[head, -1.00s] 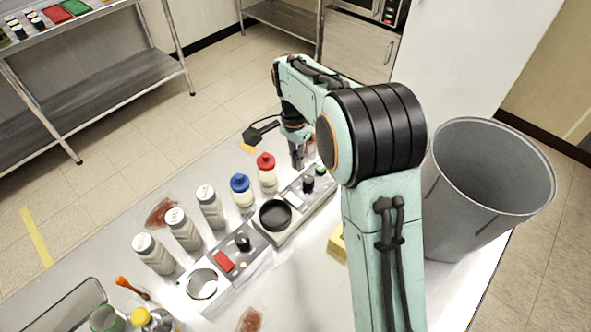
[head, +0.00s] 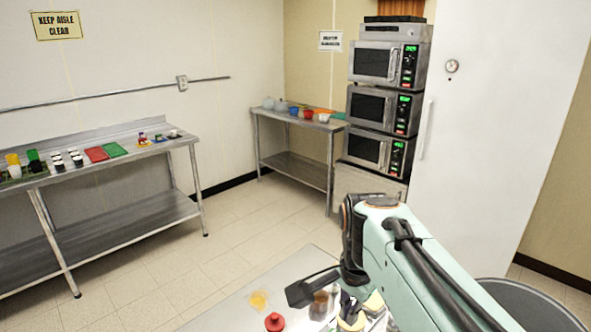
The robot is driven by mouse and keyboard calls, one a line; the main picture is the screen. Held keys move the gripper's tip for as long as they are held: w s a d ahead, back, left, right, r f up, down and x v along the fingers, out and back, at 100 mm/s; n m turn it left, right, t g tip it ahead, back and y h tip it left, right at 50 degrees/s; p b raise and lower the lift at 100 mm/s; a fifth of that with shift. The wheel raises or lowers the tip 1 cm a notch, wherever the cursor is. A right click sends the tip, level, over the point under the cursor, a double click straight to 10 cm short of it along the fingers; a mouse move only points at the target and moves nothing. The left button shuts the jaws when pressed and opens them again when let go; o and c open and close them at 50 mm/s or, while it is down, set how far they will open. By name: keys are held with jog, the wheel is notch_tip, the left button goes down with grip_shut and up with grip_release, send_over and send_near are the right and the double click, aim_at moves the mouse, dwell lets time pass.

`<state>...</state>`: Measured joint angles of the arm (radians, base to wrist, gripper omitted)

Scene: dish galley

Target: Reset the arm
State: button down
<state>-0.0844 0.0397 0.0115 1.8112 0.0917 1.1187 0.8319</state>
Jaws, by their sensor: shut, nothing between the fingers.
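My arm reaches in from the bottom right of the head view and bends down at its black wrist joint. My gripper (head: 352,310) hangs below the wrist at the bottom edge, over the far end of the worktable. It is shut and empty; its fingertips are partly hidden and hard to make out. A dark bracket on the wrist sticks out to the left over the table.
The worktable (head: 225,314) holds a red-capped bottle (head: 275,322) and an orange patch (head: 259,299) near my gripper. A grey bin (head: 535,305) stands at right. Steel shelves (head: 110,222), a side table (head: 295,170) and stacked microwaves (head: 380,105) stand beyond open floor.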

jog(key=s+f+n+g, duration=0.1)
jog(key=s+f+n, duration=0.2)
jog(key=s, duration=0.7)
jog(key=s+f+n+g+y, duration=0.1)
jog(key=s+f+n, duration=0.3)
jog(key=s+n, duration=0.3)
jog(key=s, duration=0.4)
jog(key=shift+s+d+n, duration=0.2)
jog(key=shift+s+n, duration=0.1)
dwell(1.1)
